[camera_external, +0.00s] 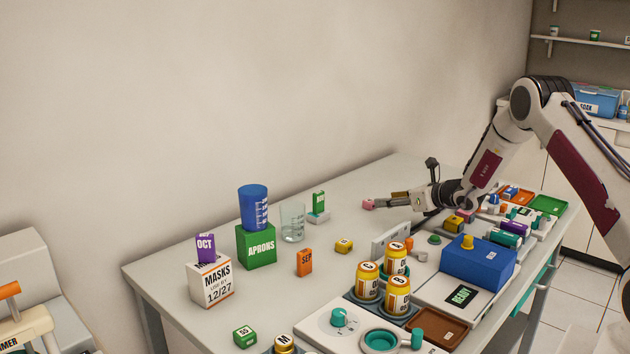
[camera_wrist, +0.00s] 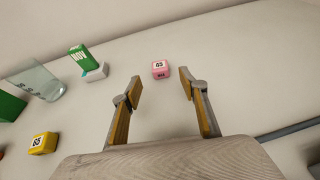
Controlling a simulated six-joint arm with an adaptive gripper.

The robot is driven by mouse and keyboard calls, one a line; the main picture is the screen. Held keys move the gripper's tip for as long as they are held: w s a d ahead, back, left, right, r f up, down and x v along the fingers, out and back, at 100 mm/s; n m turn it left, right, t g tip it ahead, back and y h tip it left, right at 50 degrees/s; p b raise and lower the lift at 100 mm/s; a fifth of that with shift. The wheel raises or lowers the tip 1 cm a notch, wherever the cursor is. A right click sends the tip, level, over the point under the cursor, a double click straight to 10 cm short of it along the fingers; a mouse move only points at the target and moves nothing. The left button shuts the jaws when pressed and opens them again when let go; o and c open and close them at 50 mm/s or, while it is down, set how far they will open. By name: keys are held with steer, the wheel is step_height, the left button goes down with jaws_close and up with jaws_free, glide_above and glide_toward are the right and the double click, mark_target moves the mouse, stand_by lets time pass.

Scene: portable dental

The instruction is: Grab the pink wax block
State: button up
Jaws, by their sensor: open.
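The pink wax block (camera_wrist: 160,69) is a small pink cube with a white label that seems to read 45. In the wrist view it lies on the table just past the fingertips, between their lines. My gripper (camera_wrist: 159,92) is open and empty, one finger to each side, and does not touch the block. In the external view the pink block (camera_external: 368,204) sits at the tips of my gripper (camera_external: 385,202), which is low over the table near the wall. The finger gap is hard to make out there.
A yellow block (camera_wrist: 42,143) labelled 65, a green NOV block (camera_wrist: 80,57) on a white piece, and a clear beaker (camera_wrist: 42,82) stand to the left. A blue box (camera_external: 478,264) and several yellow jars (camera_external: 397,296) stand nearer the camera. Table around the pink block is clear.

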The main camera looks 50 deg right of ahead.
mark_target(369, 200)
steer(key=shift+x, duration=1.2)
steer(key=shift+w, duration=0.1)
steer(key=shift+x, duration=2.5)
steer(key=shift+r, duration=0.1)
steer(key=c, duration=1)
